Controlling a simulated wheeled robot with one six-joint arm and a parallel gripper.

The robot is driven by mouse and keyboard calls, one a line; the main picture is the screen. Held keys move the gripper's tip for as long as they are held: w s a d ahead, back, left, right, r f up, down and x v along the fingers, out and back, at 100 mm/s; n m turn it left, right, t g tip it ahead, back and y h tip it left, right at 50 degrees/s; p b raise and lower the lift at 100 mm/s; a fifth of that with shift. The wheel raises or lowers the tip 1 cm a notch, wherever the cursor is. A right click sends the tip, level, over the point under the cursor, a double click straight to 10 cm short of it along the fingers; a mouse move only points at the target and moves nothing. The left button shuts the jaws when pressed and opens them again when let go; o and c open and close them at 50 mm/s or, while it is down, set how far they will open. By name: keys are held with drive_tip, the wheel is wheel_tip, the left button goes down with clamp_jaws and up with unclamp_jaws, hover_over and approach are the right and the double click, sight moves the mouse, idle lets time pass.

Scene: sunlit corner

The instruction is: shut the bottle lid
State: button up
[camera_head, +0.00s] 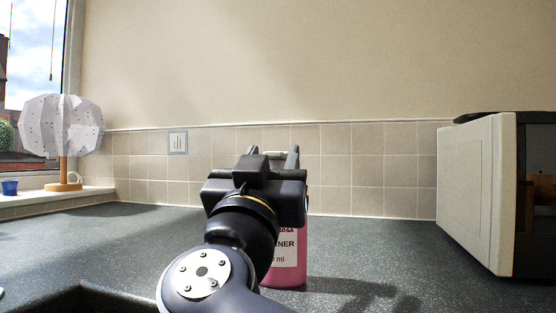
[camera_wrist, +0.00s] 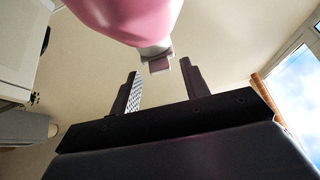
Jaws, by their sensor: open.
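A pink bottle (camera_head: 290,262) with a white label stands on the dark worktop, partly hidden behind my arm and gripper (camera_head: 274,151). In the wrist view the pink bottle (camera_wrist: 125,15) enters from the top, and its pale grey-white lid (camera_wrist: 157,52) shows at its end. A small flap-like part juts from the lid; its exact angle is hard to tell. My gripper (camera_wrist: 158,68) is open, its two dark fingers apart on either side of the lid in that view. I see no finger touching it. In the head view a small pale piece shows between the fingers.
A white and black microwave-like box (camera_head: 485,190) stands at the right. A white-shaded lamp (camera_head: 62,130) and a small blue pot (camera_head: 10,187) stand on the window sill at the left. A tiled wall (camera_head: 370,170) closes the back. The worktop (camera_head: 130,240) left of the bottle is clear.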

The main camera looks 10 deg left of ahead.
drive_tip(key=v, duration=1)
drive_tip(key=shift+s+f+p, duration=0.2)
drive_tip(key=shift+s+p, duration=0.2)
drive_tip(key=shift+w, duration=0.1)
drive_tip(key=x, duration=1)
drive_tip(key=shift+w+r+b, duration=0.2)
drive_tip(key=shift+w+b, duration=0.15)
drive_tip(key=shift+b, duration=0.05)
